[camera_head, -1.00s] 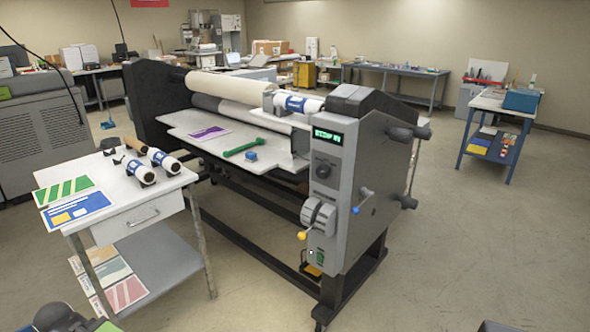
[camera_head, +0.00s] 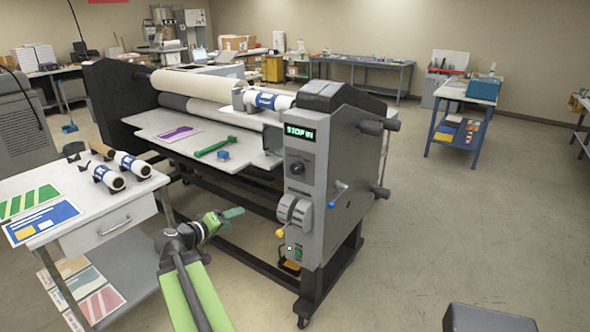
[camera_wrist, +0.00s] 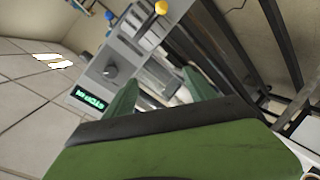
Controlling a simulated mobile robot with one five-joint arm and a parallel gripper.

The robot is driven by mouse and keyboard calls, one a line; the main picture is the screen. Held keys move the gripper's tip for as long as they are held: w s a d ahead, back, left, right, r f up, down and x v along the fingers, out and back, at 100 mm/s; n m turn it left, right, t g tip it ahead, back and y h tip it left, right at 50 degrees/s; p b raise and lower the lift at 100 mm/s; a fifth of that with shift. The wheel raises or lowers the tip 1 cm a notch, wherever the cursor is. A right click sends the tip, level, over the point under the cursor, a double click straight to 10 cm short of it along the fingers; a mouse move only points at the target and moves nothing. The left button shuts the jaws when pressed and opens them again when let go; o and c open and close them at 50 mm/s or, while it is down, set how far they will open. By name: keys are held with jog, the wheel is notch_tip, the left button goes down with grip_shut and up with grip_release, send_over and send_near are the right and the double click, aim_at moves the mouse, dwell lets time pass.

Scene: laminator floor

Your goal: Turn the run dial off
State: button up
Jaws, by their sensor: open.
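The laminator (camera_head: 330,180) stands in the middle of the head view. On its grey end panel, a small dark round dial (camera_head: 297,168) sits below a lit green display (camera_head: 299,132); its pointer setting is too small to read. The dial (camera_wrist: 110,71) and display (camera_wrist: 88,97) also show, tilted, in the wrist view. My gripper (camera_head: 230,214) is open and empty, left of the panel and lower than the dial, apart from the machine. In the wrist view its two green fingers (camera_wrist: 160,76) are spread, with the panel beyond them.
Below the dial are a grey double wheel (camera_head: 294,212), a yellow-tipped lever (camera_head: 280,233) and a blue-tipped lever (camera_head: 339,186). A white table (camera_head: 95,212) with rolls and prints stands at left.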

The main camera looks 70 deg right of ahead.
aim_at(295, 170)
jog(key=s+d+r+g+h, duration=0.2)
jog(key=s+d+r+h, duration=0.1)
jog(key=s+d+r, duration=0.55)
jog(key=shift+m, duration=0.3)
jog(key=x, duration=1.7)
jog(key=shift+s+d+f, duration=0.1)
jog(key=shift+f, duration=0.15)
